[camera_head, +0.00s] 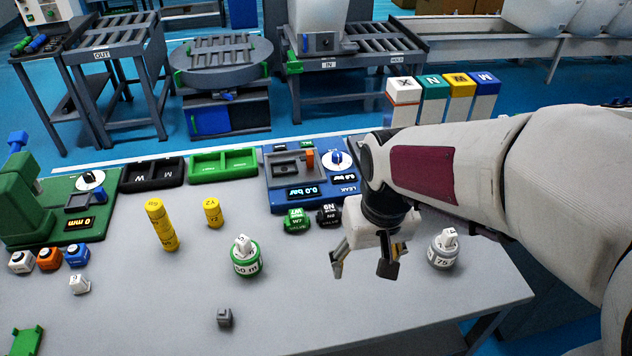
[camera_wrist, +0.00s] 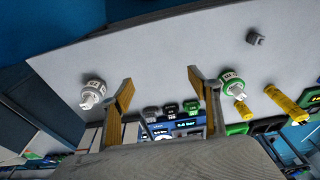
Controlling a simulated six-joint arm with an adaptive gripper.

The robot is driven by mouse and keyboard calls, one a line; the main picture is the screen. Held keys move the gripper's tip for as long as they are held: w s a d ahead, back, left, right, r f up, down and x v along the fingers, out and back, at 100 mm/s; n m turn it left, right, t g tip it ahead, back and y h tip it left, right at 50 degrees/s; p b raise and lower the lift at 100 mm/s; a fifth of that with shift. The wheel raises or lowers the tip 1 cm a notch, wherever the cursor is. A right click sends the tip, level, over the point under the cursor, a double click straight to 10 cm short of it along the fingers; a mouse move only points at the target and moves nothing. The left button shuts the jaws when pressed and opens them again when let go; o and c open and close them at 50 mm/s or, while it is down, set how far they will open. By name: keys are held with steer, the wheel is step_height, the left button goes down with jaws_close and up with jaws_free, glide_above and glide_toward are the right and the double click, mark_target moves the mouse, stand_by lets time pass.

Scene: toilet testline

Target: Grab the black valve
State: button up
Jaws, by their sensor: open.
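The black valve (camera_head: 328,215) is a small dark block with white lettering. It stands on the grey table just in front of the blue leak-test station, right of a green valve (camera_head: 296,220). My gripper (camera_head: 363,266) is open and empty, above the table to the right of and nearer than the black valve, not touching it. In the wrist view, my open fingers (camera_wrist: 160,78) frame bare table, and a small dark block that looks like the black valve (camera_wrist: 170,109) shows between them, near the station.
A green-ringed white cylinder (camera_head: 245,257) stands left of my gripper and a grey-ringed one (camera_head: 443,250) right of it. Yellow cylinders (camera_head: 161,224) stand farther left. The blue station (camera_head: 275,196) is behind the valves. A grey block (camera_head: 224,318) lies in front; the front table is mostly clear.

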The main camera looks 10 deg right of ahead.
glide_toward(331, 215)
steer(key=s+f, duration=0.1)
steer(key=s, duration=0.2)
steer(key=s+f, duration=0.3)
steer(key=s, duration=0.2)
steer(key=shift+s+a+f, duration=0.25)
steer(key=shift+s+f, duration=0.1)
steer(key=shift+f, duration=0.05)
steer(key=w+r+t, duration=0.1)
steer(key=w+t, duration=0.1)
steer(key=w, duration=0.5)
steer(key=shift+r+t, duration=0.3)
steer(key=shift+t, duration=0.1)
steer(key=shift+d, duration=0.1)
steer(key=shift+x, duration=1.3)
steer(key=shift+f, duration=0.1)
steer(key=shift+d+x, duration=0.2)
steer(key=shift+x, duration=2.3)
steer(key=shift+w, duration=0.15)
steer(key=c, duration=1.3)
